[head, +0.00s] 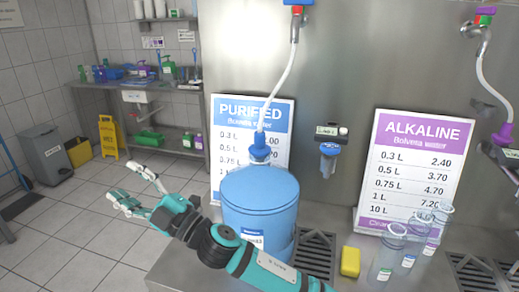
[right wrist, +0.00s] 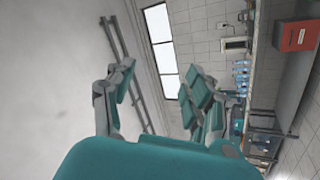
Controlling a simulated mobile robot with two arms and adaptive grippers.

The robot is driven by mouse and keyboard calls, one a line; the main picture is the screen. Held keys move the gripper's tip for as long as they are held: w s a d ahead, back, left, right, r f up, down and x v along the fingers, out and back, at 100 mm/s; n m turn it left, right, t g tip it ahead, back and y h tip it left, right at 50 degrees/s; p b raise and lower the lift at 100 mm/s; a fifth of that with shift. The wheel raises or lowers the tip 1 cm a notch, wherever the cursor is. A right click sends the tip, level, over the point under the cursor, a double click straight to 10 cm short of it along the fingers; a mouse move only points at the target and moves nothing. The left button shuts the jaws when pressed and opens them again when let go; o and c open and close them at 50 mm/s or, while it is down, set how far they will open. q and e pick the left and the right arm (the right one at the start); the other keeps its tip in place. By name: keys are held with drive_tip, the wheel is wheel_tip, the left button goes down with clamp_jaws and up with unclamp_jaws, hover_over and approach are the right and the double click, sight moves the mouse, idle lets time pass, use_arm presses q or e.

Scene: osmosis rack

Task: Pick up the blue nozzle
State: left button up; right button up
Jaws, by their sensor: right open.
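My right gripper (head: 134,184), teal and grey, is open and empty in the air left of the jug, well away from the nozzle. My arm passes in front of the jug's lower part. In the right wrist view the two fingers of my right gripper (right wrist: 155,88) are spread apart with nothing between them, and no nozzle shows. My left gripper is not in view.
A second blue fitting (head: 329,150) hangs under a wall holder. A purple nozzle (head: 503,136) is at the far right. A yellow sponge (head: 350,262) and several clear cups (head: 386,262) stand on the counter.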

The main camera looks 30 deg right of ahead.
drive_tip(key=s+a+r+n+g+y, duration=0.3)
drive_tip(key=a+r+n+g+y, duration=0.4)
drive_tip(key=n+g, duration=0.8)
drive_tip(key=w+d+r+n+h, duration=0.1)
drive_tip(key=w+d+n+h, duration=0.15)
drive_tip(key=d+h, duration=0.55)
drive_tip(key=w+d+r+n+h, duration=0.1)
drive_tip(key=d+n+h, duration=0.3)
drive_tip(key=d, duration=0.5)
drive_tip(key=s+d+r+m+h, duration=0.3)
drive_tip(key=d+r+h, duration=0.1)
drive_tip(key=d, duration=0.7)
drive_tip(key=s+d+r+m+h, duration=0.3)
drive_tip(key=d+r+h, duration=0.15)
drive_tip(key=d, duration=0.55)
drive_tip(key=p, duration=0.2)
approach(260, 132)
drive_tip(key=shift+t, duration=0.4)
drive_tip(key=x, duration=0.2)
drive_tip(key=s+x, duration=0.1)
drive_tip(key=x, duration=0.2)
drive_tip(key=shift+d+f, duration=0.1)
drive_tip(key=shift+f, duration=0.35)
drive_tip(key=p+x, duration=0.2)
drive_tip(key=x, duration=0.2)
drive_tip(key=shift+w+f, duration=0.45)
drive_tip(key=shift+f, duration=0.2)
drive_tip(key=shift+r, duration=0.1)
clamp_jaws()
